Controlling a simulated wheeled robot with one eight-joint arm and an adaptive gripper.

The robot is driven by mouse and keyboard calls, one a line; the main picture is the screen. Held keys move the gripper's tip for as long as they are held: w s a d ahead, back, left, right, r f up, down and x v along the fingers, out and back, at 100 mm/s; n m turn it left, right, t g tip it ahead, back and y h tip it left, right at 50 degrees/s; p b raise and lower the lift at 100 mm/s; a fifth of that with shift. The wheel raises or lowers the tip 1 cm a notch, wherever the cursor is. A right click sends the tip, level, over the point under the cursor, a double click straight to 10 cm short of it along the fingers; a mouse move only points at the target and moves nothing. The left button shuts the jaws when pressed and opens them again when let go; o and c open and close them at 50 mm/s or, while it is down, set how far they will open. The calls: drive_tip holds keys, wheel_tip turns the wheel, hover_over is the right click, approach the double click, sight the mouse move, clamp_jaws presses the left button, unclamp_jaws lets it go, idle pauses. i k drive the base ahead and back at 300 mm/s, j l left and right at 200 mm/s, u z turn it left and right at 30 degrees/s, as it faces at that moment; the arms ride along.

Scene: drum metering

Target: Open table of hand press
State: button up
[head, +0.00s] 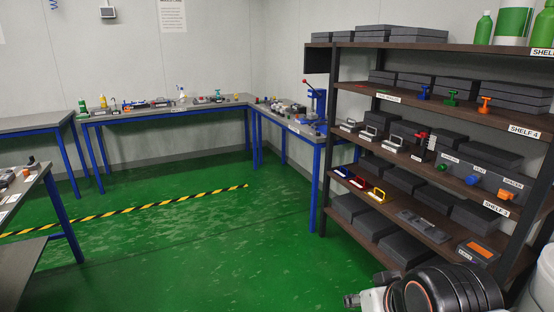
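A blue device that looks like the hand press (317,103) stands on the right-hand workbench (291,124), near the end by the shelf rack. It is upright, with a red knob at its upper left. It is far off and small, and the rack partly crowds its right side. I cannot make out its table or whether that is open. Part of my arm (440,291) shows at the bottom right, far from the press. My gripper is not recognisable in this view.
A dark shelf rack (421,144) with grey boxes, coloured handles and green bottles fills the right side. Blue-legged benches line the back wall, and another table (22,190) stands at the left. The green floor (190,258) is clear, crossed by a yellow-black stripe (130,210).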

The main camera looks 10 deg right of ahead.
sight(309, 117)
drive_tip(key=i+z, duration=0.4)
drive_tip(key=i, duration=1.7)
drive_tip(key=i+u, duration=0.1)
drive_tip(key=i, duration=0.4)
drive_tip(key=i+l+u, duration=0.1)
drive_tip(key=i, duration=0.45)
drive_tip(key=i+l+u, duration=0.15)
drive_tip(key=i, duration=0.35)
drive_tip(key=i+l+u, duration=0.1)
drive_tip(key=i+l, duration=0.15)
drive_tip(key=i, duration=0.25)
drive_tip(key=i+l+u, duration=0.1)
drive_tip(key=i, duration=0.4)
drive_tip(key=l, duration=0.1)
